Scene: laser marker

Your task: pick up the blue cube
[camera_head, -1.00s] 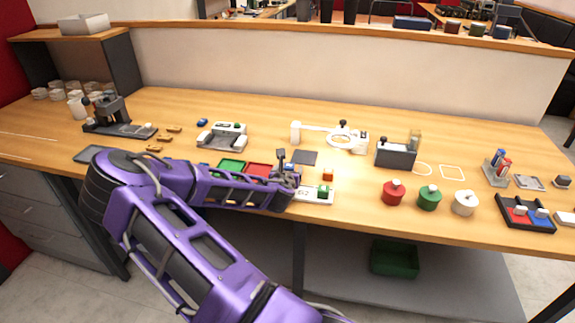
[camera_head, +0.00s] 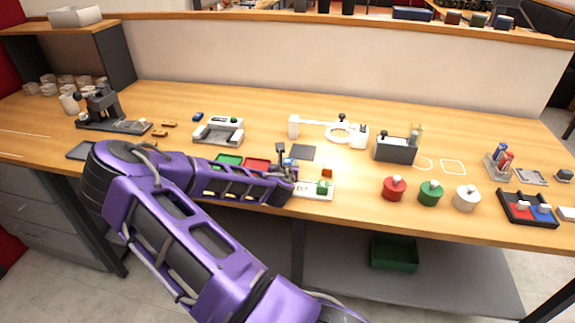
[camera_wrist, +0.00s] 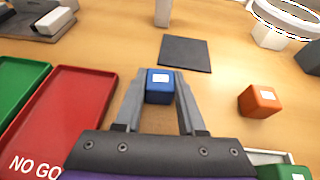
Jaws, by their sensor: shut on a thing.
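The blue cube (camera_wrist: 159,86) with a pale label on top is between the two fingers of my gripper (camera_wrist: 158,88) in the wrist view. The fingers are shut on it, one on each side. In the head view my gripper (camera_head: 286,174) is low over the front middle of the table, and my arm hides much of that spot. I cannot tell whether the cube still touches the table. An orange cube (camera_wrist: 260,100) sits to the right of the gripper, apart from it; it also shows in the head view (camera_head: 327,170).
A dark square pad (camera_wrist: 185,53) lies just beyond the gripper. A red tray (camera_wrist: 66,118) marked NO GO and a green tray (camera_wrist: 16,88) are on the left. A green cube (camera_wrist: 284,172) is at the lower right. Red, green and white weights (camera_head: 431,193) stand farther right.

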